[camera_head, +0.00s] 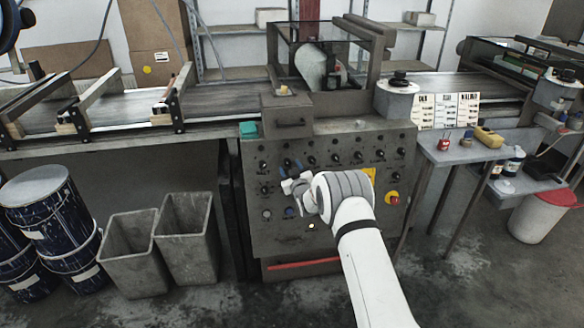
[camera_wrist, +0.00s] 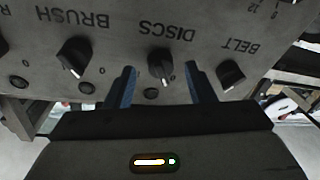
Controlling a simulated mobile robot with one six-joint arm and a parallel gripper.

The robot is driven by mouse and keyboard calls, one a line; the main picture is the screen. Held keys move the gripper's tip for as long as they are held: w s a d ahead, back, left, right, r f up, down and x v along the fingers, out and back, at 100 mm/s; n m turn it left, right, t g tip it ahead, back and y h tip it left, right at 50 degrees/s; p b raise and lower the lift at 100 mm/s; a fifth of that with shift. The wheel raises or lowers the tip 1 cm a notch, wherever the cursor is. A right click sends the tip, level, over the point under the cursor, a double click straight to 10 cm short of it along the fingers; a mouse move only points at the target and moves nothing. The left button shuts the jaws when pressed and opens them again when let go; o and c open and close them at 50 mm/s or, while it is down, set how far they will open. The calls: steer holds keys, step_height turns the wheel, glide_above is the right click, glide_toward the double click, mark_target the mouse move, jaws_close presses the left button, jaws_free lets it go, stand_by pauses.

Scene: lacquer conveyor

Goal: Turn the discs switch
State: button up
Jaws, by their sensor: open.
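The discs switch (camera_wrist: 161,66) is a black rotary knob with a white pointer mark, on a grey panel under the label DISCS, which reads upside down in the wrist view. My gripper (camera_wrist: 164,82) is open, its two blue-faced fingers on either side of the discs switch. I cannot tell whether either finger touches the knob. In the head view my gripper (camera_head: 292,188) is at the front of the control panel (camera_head: 330,237), and my wrist and arm hide part of the panel there.
The brush switch (camera_wrist: 74,58) and belt switch (camera_wrist: 230,74) flank the discs switch closely. A red button (camera_head: 394,199) is on the panel's right side. Two grey bins (camera_head: 133,254) (camera_head: 187,240) stand left of the panel. A side table (camera_head: 465,152) is at the right.

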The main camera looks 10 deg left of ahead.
steer(key=shift+w+a, duration=0.3)
steer(key=shift+w, duration=0.3)
